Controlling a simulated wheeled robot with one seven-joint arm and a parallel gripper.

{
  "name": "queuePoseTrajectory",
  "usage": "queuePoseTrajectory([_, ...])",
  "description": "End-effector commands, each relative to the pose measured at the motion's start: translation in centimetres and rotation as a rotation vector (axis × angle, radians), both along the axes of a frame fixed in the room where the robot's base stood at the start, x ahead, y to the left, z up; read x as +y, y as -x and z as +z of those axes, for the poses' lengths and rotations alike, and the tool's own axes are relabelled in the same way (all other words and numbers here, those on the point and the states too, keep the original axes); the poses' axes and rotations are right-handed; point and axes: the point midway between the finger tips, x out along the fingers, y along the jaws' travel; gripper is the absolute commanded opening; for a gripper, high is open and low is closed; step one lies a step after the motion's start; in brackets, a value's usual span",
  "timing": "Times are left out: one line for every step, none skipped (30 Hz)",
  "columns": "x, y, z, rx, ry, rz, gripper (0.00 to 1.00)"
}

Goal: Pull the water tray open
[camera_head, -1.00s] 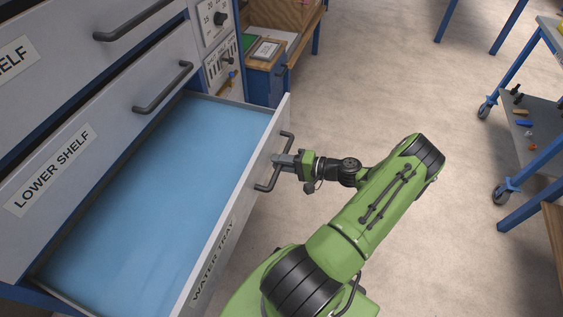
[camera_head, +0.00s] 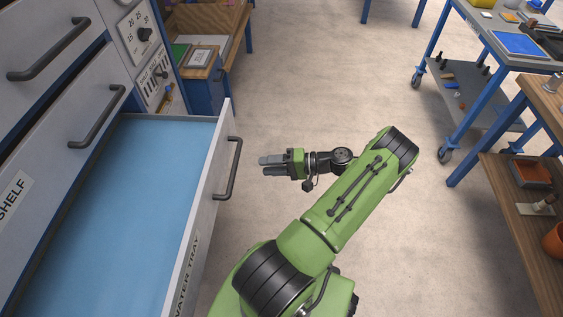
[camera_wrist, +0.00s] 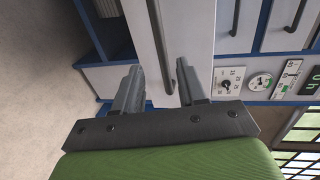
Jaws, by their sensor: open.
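The water tray (camera_head: 150,190) is a wide drawer with a light blue inside, and it stands pulled far out of the cabinet. Its grey front panel carries a "WATER TRAY" label (camera_head: 187,275) and a dark bar handle (camera_head: 233,168). My gripper (camera_head: 264,165) is open and empty, to the right of the handle and apart from it in the head view. In the wrist view, the handle (camera_wrist: 182,80) shows ahead of the two spread fingers of my gripper (camera_wrist: 162,90).
Above the tray are the lower shelf drawer (camera_head: 60,150) and another drawer, both shut. A control panel (camera_head: 145,45) is at the cabinet's side. A wheeled cart (camera_head: 450,75) and a wooden bench (camera_head: 520,210) stand at the right. The floor (camera_head: 330,80) between is clear.

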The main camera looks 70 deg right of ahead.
Motion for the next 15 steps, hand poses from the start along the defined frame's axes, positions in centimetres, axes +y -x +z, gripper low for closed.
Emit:
queuePoseTrajectory([-0.5, 1.1, 0.3, -0.001, 0.003, -0.005, 0.41])
queuePoseTrajectory([-0.7, 1.8, 0.4, 0.0, 0.002, -0.005, 0.41])
queuePoseTrajectory([-0.9, 2.4, 0.6, -0.001, 0.002, -0.003, 0.41])
queuePoseTrajectory([-1.1, 2.9, 0.7, -0.002, 0.002, -0.004, 0.41])
queuePoseTrajectory([-1.2, 3.2, 0.8, -0.002, 0.002, -0.002, 0.41])
queuePoseTrajectory([-1.3, 3.6, 0.8, -0.001, 0.001, -0.002, 0.41])
queuePoseTrajectory([-1.4, 3.8, 0.8, -0.001, 0.0, -0.001, 0.41])
queuePoseTrajectory([-1.4, 4.0, 0.9, -0.001, 0.0, 0.0, 0.41])
queuePoseTrajectory([-1.4, 4.1, 0.9, -0.001, 0.0, 0.0, 0.41])
queuePoseTrajectory([-1.5, 4.1, 0.9, -0.001, -0.001, 0.001, 0.41])
queuePoseTrajectory([-1.5, 4.1, 0.9, -0.001, -0.001, 0.001, 0.41])
queuePoseTrajectory([-1.5, 4.1, 0.9, -0.001, -0.001, 0.001, 0.41])
queuePoseTrajectory([-1.4, 4.1, 0.9, -0.001, -0.001, 0.001, 0.41])
queuePoseTrajectory([-1.4, 4.1, 0.9, -0.001, -0.001, 0.001, 0.41])
queuePoseTrajectory([-1.4, 4.1, 0.9, -0.001, -0.001, 0.001, 0.41])
